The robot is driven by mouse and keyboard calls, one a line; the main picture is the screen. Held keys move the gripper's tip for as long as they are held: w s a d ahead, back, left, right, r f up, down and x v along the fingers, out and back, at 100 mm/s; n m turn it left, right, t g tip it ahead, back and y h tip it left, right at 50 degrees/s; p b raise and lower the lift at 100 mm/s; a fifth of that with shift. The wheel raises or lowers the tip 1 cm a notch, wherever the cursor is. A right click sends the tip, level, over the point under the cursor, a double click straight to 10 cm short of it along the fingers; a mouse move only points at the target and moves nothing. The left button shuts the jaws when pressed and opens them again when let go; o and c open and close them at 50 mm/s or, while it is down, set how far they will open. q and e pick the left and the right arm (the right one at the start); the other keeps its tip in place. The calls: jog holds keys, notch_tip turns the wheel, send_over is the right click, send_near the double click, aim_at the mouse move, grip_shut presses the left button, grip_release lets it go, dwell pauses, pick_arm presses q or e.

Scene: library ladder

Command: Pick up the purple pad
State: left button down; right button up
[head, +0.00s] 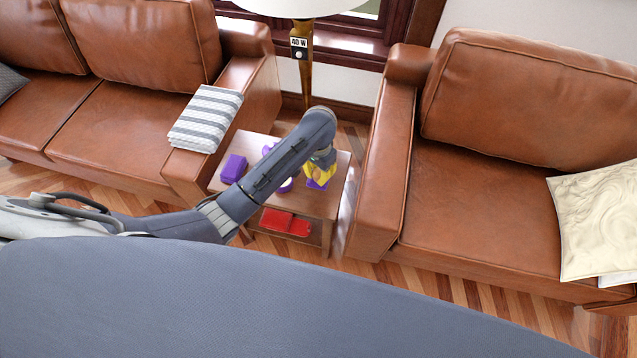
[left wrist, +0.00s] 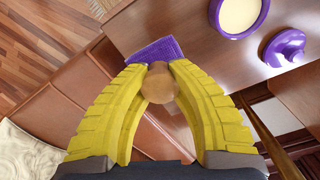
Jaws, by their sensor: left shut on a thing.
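The purple pad (left wrist: 155,50) has a fuzzy purple face and shows just beyond my left fingertips in the left wrist view. A round tan knob (left wrist: 158,88) sits between the yellow fingers and appears to be the pad's handle. My left gripper (left wrist: 160,72) is shut on this knob. In the head view, my left gripper (head: 319,171) is over the right part of the small wooden table, with the purple pad (head: 317,185) under its fingers. I cannot tell whether the pad touches the table. My right gripper is not in view.
On the wooden table (head: 331,200) are a purple block (head: 233,168) and, partly behind my arm, an open purple jar (left wrist: 241,14) and its lid (left wrist: 284,47). A red item (head: 286,222) lies on the lower shelf. Brown sofas (head: 377,195) flank the table; a lamp (head: 307,75) stands behind.

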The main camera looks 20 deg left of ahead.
aim_at(318, 172)
pick_arm(q)
notch_tip(318, 172, up, 8)
jog(key=shift+w+a+r, duration=0.1)
jog(key=shift+r, duration=1.3)
jog(key=c, duration=1.8)
grip_release()
jog(key=shift+c, duration=0.2)
grip_shut()
